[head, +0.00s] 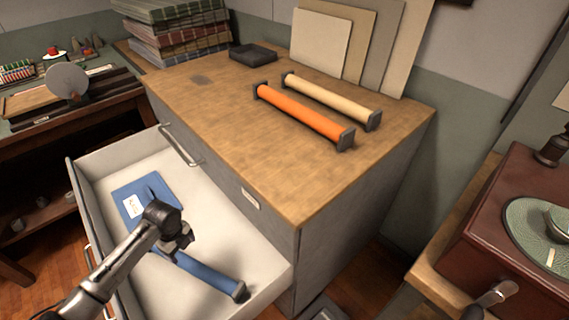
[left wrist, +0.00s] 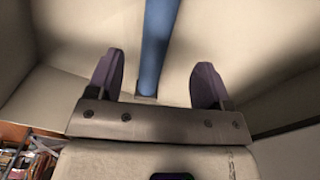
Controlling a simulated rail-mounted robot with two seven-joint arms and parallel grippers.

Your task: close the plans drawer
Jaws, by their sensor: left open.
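The open drawer (head: 225,225) is pulled well out from the grey cabinet (head: 335,220). It is pale inside and holds a blue folder (head: 135,192) with a white label and a blue roll (head: 212,277) with dark end caps. My left gripper (head: 178,243) is over the drawer, above the upper end of the blue roll. In the left wrist view its two fingers (left wrist: 159,62) are spread apart, with the blue roll (left wrist: 157,40) showing between them. I cannot tell whether they touch it. The drawer front is partly hidden by my left arm. My right gripper is out of view.
On the wooden cabinet top (head: 215,115) lie an orange roll (head: 305,115), a cream roll (head: 325,97) and a dark tray (head: 252,54). Stacked bound volumes (head: 175,30) stand behind. A workbench (head: 75,125) is at left, a red-brown box (head: 500,220) at right.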

